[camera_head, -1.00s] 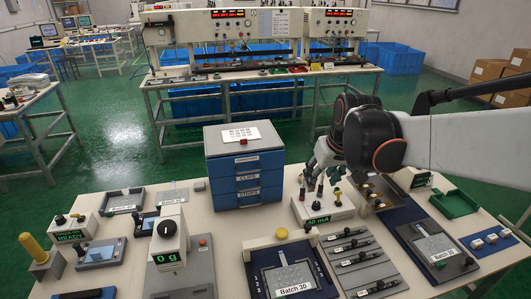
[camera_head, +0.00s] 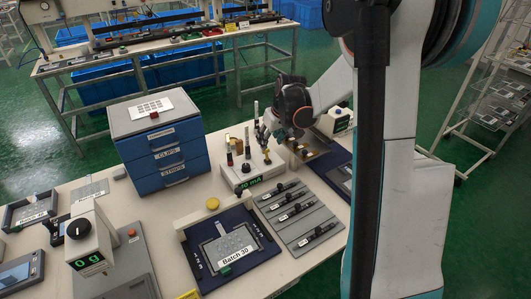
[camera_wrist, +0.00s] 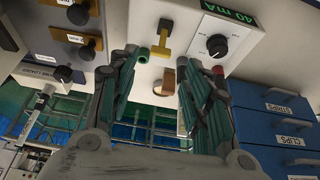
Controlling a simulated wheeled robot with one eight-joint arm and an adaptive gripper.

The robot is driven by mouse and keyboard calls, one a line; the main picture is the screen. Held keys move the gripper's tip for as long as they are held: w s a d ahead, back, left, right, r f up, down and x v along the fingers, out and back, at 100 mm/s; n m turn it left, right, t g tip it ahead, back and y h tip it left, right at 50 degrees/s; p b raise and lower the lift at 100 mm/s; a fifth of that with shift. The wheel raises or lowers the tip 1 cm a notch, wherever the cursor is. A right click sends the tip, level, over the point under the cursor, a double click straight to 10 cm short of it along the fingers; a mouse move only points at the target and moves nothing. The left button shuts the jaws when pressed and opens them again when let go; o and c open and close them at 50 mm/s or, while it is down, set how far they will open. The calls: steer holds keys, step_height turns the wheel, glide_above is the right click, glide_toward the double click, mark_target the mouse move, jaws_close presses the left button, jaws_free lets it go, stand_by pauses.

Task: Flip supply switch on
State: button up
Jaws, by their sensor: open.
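The supply is a white box (camera_head: 236,180) with a green mA readout on its front, standing on the table behind the Batch 30 tray. In the wrist view its white panel (camera_wrist: 190,20) carries a black dial (camera_wrist: 217,45), a yellow T-shaped lever (camera_wrist: 165,42), a green post (camera_wrist: 142,55) and a red-tipped post (camera_wrist: 218,70). The yellow lever looks like the switch; its on/off position cannot be told. My gripper (camera_head: 268,128) is over the far right part of the box. In the wrist view my gripper (camera_wrist: 162,70) is open, its fingers apart, with the lever beyond them, untouched.
Blue drawers (camera_head: 160,150) stand left of the supply. A grey panel with several black sliders (camera_head: 297,212) and the Batch 30 tray (camera_head: 228,246) lie in front. Brown-tabbed knobs (camera_wrist: 78,40) are close to the left finger in the wrist view.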

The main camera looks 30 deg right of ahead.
mark_target(267, 155)
steer(key=b+x, duration=0.2)
steer(key=x, duration=0.6)
